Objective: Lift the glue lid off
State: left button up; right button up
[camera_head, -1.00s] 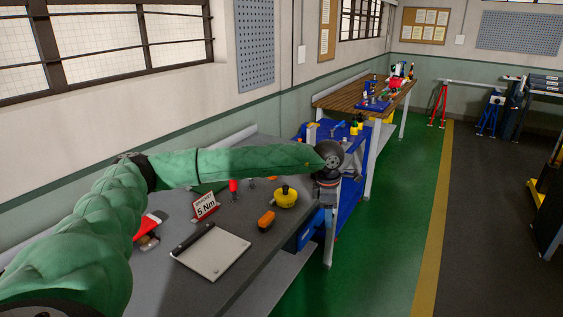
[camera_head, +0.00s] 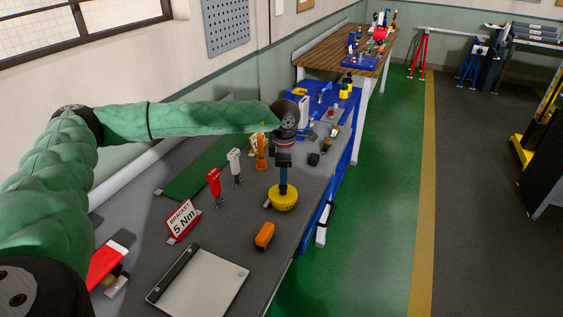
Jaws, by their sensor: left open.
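A squat round yellow piece (camera_head: 284,201), which looks like the glue pot with its lid, stands on the grey bench near its right edge. My left gripper (camera_head: 283,184) points straight down over the middle of this piece. Its blue fingers hide the dark knob on top. The gripper is open, with its fingertips at the top of the yellow piece; I cannot tell whether they touch it. My right gripper is not in view.
Red (camera_head: 214,184), white (camera_head: 235,163) and orange (camera_head: 261,152) handled tools stand behind left. A blue cabinet (camera_head: 318,215) adjoins the bench's right edge.

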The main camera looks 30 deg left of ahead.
aim_at(283, 191)
pick_arm(q)
jog(key=f, duration=0.1)
jog(key=f+p, duration=0.1)
jog(key=f, duration=0.2)
jog(key=shift+w+a+f+p, duration=0.25)
jog(key=shift+a+f+p, duration=0.05)
jog(key=shift+a+p, duration=0.1)
jog(key=shift+s+d+f, duration=0.1)
jog(key=shift+d+f, duration=0.1)
jog(key=shift+f, duration=0.3)
jog(key=shift+f+p, duration=0.2)
jog(key=shift+p, duration=0.1)
jog(key=shift+a+f, duration=0.1)
jog(key=shift+f, duration=0.2)
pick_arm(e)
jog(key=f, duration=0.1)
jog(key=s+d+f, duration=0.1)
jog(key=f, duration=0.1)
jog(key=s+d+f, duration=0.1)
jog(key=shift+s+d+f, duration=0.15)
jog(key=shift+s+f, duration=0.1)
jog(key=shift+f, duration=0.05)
pick_arm(q)
jog(key=shift+r, duration=0.1)
grip_shut()
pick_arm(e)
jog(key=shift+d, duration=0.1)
